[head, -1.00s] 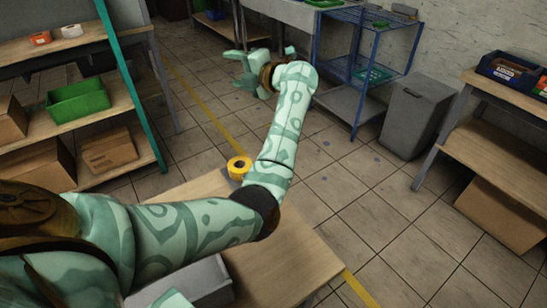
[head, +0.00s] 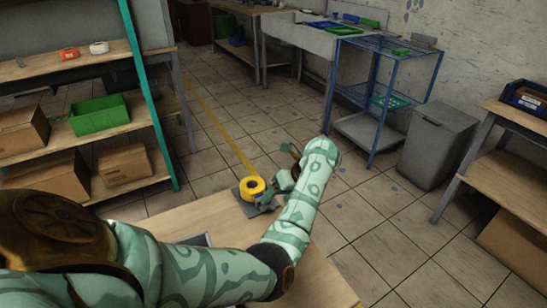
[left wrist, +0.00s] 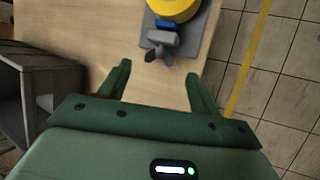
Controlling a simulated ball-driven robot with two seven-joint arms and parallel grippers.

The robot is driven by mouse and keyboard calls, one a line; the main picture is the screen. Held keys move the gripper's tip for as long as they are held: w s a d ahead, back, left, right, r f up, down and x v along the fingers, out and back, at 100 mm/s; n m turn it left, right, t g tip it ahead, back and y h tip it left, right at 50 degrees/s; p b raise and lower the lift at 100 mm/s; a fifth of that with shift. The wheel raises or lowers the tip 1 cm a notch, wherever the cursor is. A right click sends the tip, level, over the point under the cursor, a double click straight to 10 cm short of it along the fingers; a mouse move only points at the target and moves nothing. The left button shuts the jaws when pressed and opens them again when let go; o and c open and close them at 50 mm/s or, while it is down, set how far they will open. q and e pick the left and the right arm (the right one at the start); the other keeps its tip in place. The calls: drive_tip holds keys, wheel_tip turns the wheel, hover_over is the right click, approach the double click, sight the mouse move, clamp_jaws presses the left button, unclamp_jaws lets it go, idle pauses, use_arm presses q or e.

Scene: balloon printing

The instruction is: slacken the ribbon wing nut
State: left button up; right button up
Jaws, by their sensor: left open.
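The yellow ribbon roll (head: 252,187) sits on a grey stand (head: 245,202) at the far edge of the wooden table. In the left wrist view the roll (left wrist: 175,8) shows at the top edge, partly cut off. Below it is a grey wing nut (left wrist: 163,52) with spread wings, in front of a blue part (left wrist: 165,26). My left gripper (left wrist: 158,76) is open and empty, its two fingers on either side of and short of the wing nut. In the head view my left gripper (head: 280,186) is beside the roll, partly hidden by my forearm. My right gripper does not show.
A grey open box (left wrist: 38,95) stands at the left in the wrist view. The table top (head: 200,217) around the stand is mostly bare. Shelves with a green bin (head: 98,114) stand left; a blue wire rack (head: 383,85) and grey bin (head: 437,145) stand right.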

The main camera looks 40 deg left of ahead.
sight(268, 206)
use_arm(q)
drive_tip(key=b+x, duration=0.1)
drive_tip(key=x, duration=0.4)
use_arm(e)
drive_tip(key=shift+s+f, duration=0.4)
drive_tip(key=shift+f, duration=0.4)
use_arm(q)
drive_tip(key=c, duration=1)
drive_tip(key=shift+s+r+n+t+h+b, duration=0.1)
drive_tip(key=shift+s+n+t+h+b, duration=0.15)
drive_tip(key=shift+t, duration=0.55)
drive_tip(key=shift+s+r+n+t+h+b, duration=0.15)
drive_tip(key=shift+t+h+b, duration=0.2)
drive_tip(key=shift+t, duration=0.45)
drive_tip(key=shift+f, duration=0.1)
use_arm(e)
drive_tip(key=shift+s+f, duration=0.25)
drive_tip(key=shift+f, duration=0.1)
use_arm(q)
drive_tip(key=o, duration=1)
drive_tip(key=shift+w, duration=0.1)
